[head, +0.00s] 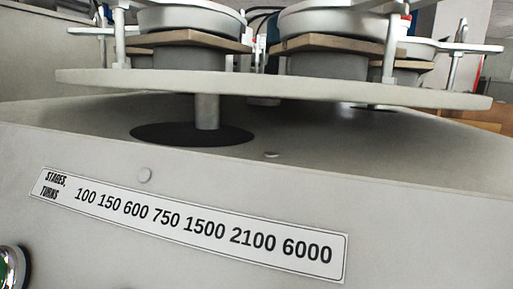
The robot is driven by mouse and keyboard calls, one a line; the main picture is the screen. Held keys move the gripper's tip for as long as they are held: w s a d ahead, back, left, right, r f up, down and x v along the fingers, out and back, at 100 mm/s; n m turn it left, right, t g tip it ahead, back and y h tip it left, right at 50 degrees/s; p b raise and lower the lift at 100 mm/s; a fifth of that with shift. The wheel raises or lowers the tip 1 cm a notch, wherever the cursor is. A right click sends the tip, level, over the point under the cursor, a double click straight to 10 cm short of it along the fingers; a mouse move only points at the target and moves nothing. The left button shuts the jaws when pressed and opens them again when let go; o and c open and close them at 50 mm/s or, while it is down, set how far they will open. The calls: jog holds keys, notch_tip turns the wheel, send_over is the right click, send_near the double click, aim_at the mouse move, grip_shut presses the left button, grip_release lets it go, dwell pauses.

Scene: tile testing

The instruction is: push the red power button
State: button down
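No red power button can be made out in the head view. At the lower left edge, a round shiny fitting (10,268) with a dark rim is cut off by the frame; it has green and reddish glints, and I cannot tell what it is. It sits on the pale front panel (110,250) of the testing machine. My gripper is not in view, so its state is hidden.
A label strip (190,228) with stage and turn numbers is on the front panel. Above it, a round plate (270,88) on a short post (207,111) carries several clamped sample holders (335,40) and overhangs the machine top. A brown surface (480,120) shows at the right.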

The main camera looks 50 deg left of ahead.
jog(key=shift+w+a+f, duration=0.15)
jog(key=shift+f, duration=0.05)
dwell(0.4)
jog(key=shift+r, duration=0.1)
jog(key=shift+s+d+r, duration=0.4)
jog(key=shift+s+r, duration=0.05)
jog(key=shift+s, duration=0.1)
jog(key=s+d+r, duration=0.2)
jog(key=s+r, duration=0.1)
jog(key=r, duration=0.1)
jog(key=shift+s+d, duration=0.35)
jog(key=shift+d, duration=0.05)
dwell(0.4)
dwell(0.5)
